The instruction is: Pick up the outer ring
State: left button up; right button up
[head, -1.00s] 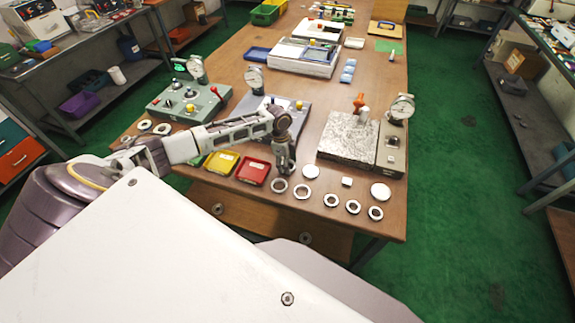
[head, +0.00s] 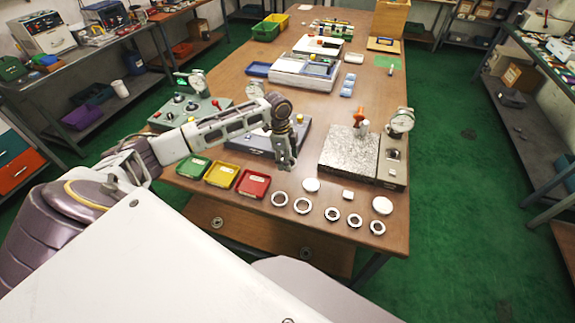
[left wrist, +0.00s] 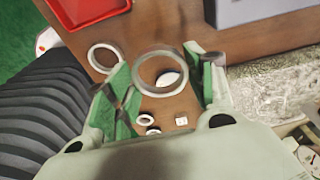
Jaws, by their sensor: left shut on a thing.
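My left gripper (head: 286,165) is above the table, behind the row of rings. In the left wrist view its green fingertips (left wrist: 163,82) are shut on a metal ring (left wrist: 161,74), which looks clear of the table. The held ring is too small to make out in the head view. Two larger rings lie at the front of the table, a left one (head: 279,199) and a right one (head: 302,205). One ring on the table (left wrist: 103,57) also shows in the left wrist view. My right gripper is not in view.
Smaller rings (head: 354,220), white discs (head: 382,205) and a white block (head: 348,195) lie at the front right. Green, yellow and red (head: 253,184) trays stand left of the rings. A granite plate (head: 347,152) with a dial gauge stands to the right.

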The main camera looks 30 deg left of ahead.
pick_arm(q)
jog(key=shift+r, duration=0.25)
dwell(0.4)
